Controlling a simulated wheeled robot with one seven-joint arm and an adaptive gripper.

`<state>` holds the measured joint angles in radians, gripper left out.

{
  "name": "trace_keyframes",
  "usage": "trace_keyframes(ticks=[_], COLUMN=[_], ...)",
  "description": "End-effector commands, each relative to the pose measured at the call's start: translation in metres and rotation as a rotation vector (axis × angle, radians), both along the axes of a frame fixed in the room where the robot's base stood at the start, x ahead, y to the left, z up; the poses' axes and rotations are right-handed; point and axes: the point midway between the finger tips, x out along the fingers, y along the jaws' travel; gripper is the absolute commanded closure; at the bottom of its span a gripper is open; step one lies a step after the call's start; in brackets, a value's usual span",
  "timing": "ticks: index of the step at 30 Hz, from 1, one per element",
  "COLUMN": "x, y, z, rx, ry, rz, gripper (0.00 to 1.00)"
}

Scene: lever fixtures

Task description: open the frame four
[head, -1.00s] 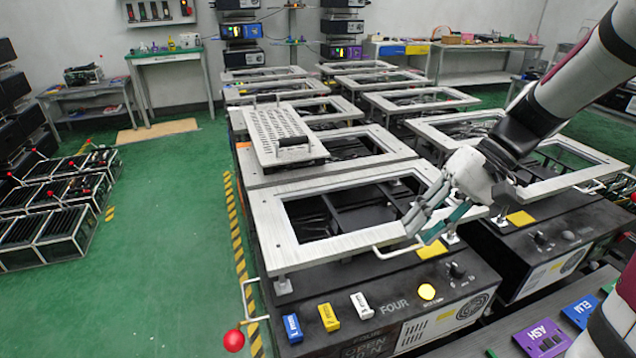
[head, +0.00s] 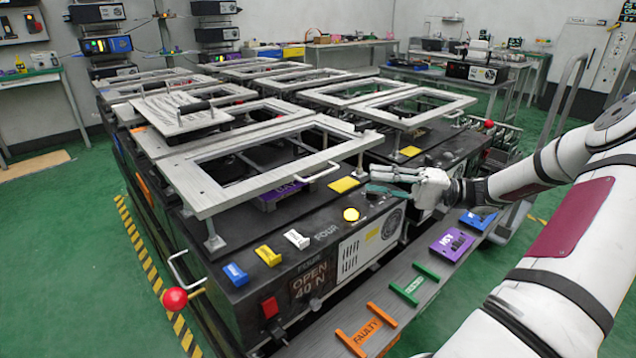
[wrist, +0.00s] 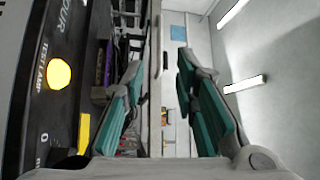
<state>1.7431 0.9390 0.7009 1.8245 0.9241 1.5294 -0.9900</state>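Frame four is a grey metal rectangular frame (head: 200,188) on the black box marked FOUR (head: 330,235). Its front edge stands on short posts, with a visible gap above the box. A pale bar handle (head: 318,174) sticks out from its front edge. My gripper (head: 371,180) is at the right of the box's front, its fingers pointing left. It is right of the handle and appears apart from it. In the wrist view my gripper (wrist: 158,65) has its fingers spread. A grey beam shows between them; I cannot tell how near it is.
A lever with a red ball (head: 175,299) sticks out at the box's left. Blue, yellow and white switches (head: 297,239) and a lit yellow lamp (head: 351,214) sit in front. A grey shelf (head: 410,290) with coloured labels runs along the front. Green floor (head: 70,230) is clear at left.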

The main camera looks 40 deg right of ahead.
Motion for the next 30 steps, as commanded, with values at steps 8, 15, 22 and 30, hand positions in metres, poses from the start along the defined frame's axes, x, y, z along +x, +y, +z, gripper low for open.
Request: trace_keyframes(ticks=[8, 15, 22, 30], x=[0.034, 0.064, 0.081, 0.085], y=[0.039, 0.072, 0.090, 0.094], z=[0.006, 0.012, 0.015, 0.016], rx=[-0.001, -0.001, -0.001, -0.001], ry=[0.003, 0.003, 0.004, 0.004], rz=[0.007, 0.007, 0.005, 0.004], gripper=[0.73, 0.73, 0.73, 0.73])
